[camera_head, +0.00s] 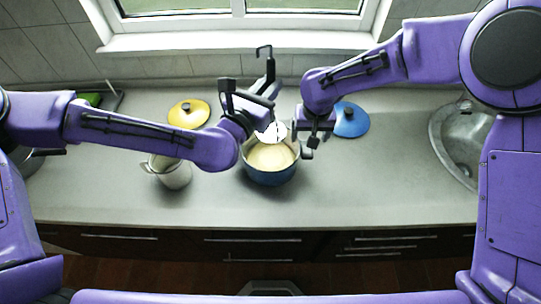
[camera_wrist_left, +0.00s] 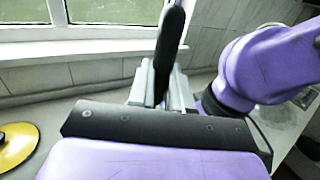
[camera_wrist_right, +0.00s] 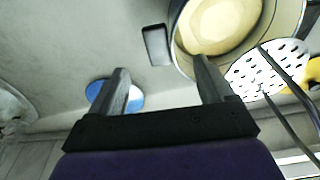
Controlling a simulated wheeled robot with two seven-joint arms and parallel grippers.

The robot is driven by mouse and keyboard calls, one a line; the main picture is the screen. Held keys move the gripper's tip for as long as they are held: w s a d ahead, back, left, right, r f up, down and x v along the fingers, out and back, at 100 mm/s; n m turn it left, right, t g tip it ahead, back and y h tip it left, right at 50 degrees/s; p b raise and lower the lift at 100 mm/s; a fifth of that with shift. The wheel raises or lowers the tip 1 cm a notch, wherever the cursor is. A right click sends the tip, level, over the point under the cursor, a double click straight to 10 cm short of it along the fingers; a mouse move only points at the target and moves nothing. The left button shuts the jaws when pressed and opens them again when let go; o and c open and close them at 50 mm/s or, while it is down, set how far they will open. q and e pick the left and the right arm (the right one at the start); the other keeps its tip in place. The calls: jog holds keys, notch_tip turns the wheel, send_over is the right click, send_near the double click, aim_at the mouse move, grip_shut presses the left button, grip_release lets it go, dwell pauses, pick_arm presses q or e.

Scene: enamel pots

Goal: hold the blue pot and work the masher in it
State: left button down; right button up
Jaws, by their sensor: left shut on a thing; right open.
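The blue pot (camera_head: 268,178) stands on the counter with pale yellow contents; it also shows in the right wrist view (camera_wrist_right: 181,62). My left gripper (camera_head: 262,98) is shut on the black handle of the masher (camera_wrist_left: 170,45). The masher's white perforated plate (camera_wrist_right: 262,72) hangs tilted at the pot's rim, apparently above it; in the head view it overlaps the pot's far edge. My right gripper (camera_head: 312,138) is open by the pot's right side. In the right wrist view the dark pot handle (camera_wrist_right: 156,45) lies ahead of the gap between the fingers (camera_wrist_right: 165,85), not gripped.
A blue lid (camera_head: 351,120) lies right of the pot and a yellow lid (camera_head: 188,114) lies behind left. A pale pot or mug (camera_head: 170,174) stands to the left. A sink (camera_head: 462,140) is at the right. The counter (camera_head: 350,195) in front is clear.

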notch_tip(320, 180, up, 9)
jog(key=shift+s, duration=0.25)
jog(key=shift+r, duration=0.1)
dwell(0.4)
